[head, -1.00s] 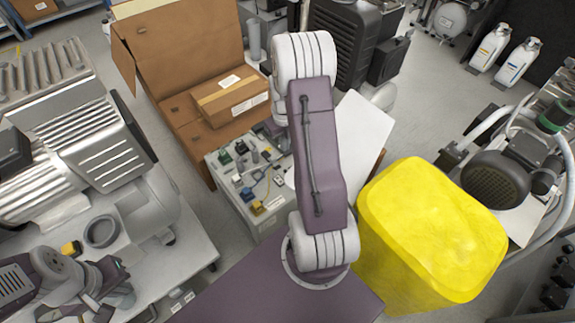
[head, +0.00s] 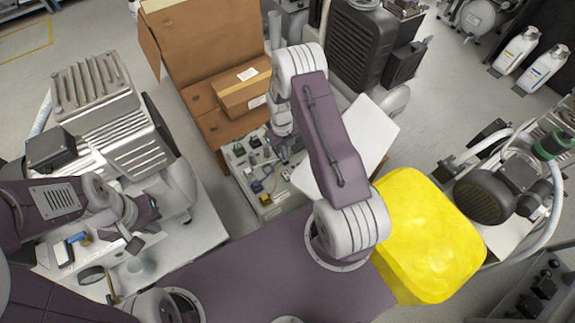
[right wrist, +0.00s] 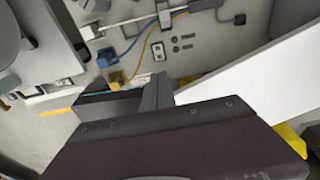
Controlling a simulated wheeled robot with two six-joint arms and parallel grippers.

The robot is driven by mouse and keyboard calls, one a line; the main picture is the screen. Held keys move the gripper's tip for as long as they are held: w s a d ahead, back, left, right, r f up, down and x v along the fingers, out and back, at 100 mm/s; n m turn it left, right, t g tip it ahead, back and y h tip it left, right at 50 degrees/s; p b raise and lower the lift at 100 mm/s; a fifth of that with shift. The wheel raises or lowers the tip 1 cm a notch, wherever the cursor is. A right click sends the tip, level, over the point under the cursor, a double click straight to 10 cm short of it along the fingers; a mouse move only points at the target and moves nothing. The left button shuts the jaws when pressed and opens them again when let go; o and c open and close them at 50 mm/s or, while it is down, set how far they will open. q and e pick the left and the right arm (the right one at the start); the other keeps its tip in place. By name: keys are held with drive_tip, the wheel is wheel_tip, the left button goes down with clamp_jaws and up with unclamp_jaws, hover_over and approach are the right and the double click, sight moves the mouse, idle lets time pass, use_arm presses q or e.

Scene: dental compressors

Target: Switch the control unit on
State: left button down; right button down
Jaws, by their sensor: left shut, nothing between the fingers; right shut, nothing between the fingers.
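The control unit (head: 268,205) is a pale grey box in the middle of the head view, with small coloured connectors on its upper panel. In the right wrist view its panel (right wrist: 215,60) shows blue and yellow plugs with cables and a small dark switch-like part (right wrist: 158,50) in a pale frame. My right gripper (right wrist: 158,88) is shut and empty, its tip below that part in the picture; contact cannot be told. In the head view the right arm largely hides this gripper. My left gripper (head: 136,242) is shut and empty over the left bench, away from the unit.
A cardboard box (head: 205,45) stands behind the unit. A white board (head: 368,135) stands right of it, close to my right arm. A large silver compressor (head: 120,120) stands on the left bench (head: 205,230).

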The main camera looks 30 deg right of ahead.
sight(288, 173)
drive_tip(key=f+b, duration=0.1)
drive_tip(key=f, duration=0.3)
drive_tip(key=s+f+b, duration=0.1)
drive_tip(key=f+b, duration=0.1)
drive_tip(key=f, duration=0.2)
drive_tip(key=f+b, duration=0.1)
drive_tip(key=f, duration=0.4)
drive_tip(key=shift+s+d+f+b, duration=0.1)
drive_tip(key=shift+s+b, duration=0.15)
drive_tip(key=shift+b, duration=0.05)
